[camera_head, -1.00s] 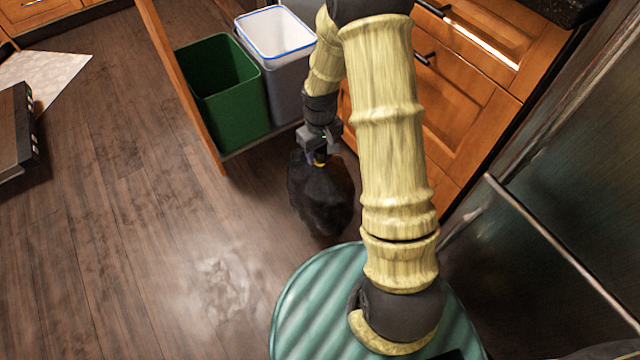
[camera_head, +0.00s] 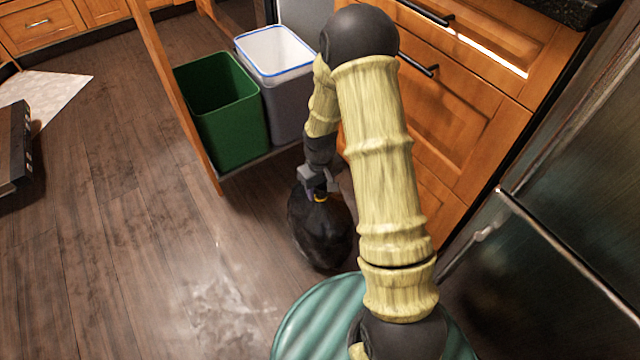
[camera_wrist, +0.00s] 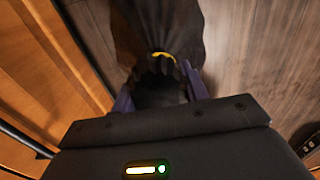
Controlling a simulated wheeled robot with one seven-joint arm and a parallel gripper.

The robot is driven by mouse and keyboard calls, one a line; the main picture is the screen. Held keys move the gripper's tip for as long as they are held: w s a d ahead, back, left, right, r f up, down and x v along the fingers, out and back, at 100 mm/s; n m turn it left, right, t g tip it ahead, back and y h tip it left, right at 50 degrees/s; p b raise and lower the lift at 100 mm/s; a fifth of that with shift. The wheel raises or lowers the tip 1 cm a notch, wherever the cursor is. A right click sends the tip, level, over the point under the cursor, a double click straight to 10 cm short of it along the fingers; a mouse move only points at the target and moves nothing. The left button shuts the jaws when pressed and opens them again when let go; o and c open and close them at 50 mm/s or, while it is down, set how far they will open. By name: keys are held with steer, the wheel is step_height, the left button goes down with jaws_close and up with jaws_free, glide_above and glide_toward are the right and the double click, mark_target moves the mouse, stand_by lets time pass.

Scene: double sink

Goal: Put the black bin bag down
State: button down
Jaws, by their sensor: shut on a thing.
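The black bin bag (camera_head: 322,232) hangs below my gripper (camera_head: 318,190) in the head view, close to the floor in front of the pulled-out bin drawer. Whether its bottom touches the floor I cannot tell. In the wrist view the bag (camera_wrist: 158,28) extends away from my gripper (camera_wrist: 157,88), with a yellow tie at its neck. The two fingers are shut on the gathered top of the bag. My arm hides part of the cabinet front behind it.
A green bin (camera_head: 222,115) and a grey bin (camera_head: 283,95) with a white liner stand in the open drawer to the upper left. Orange wooden cabinets (camera_head: 455,130) are behind my arm. A steel appliance (camera_head: 540,240) is at right.

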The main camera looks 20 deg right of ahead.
steer(key=shift+f, duration=0.3)
steer(key=c, duration=0.7)
jaws_free()
steer(key=shift+c, duration=0.2)
step_height(320, 180, up, 12)
steer(key=p, duration=0.7)
steer(key=shift+r, duration=0.1)
steer(key=s+r+m+t, duration=0.2)
steer(key=s+r+m, duration=0.1)
steer(key=s+r, duration=1.1)
steer(key=shift+s+r+m+t, duration=0.2)
steer(key=shift+r+m+t, duration=0.05)
steer(key=shift+m+t, duration=0.05)
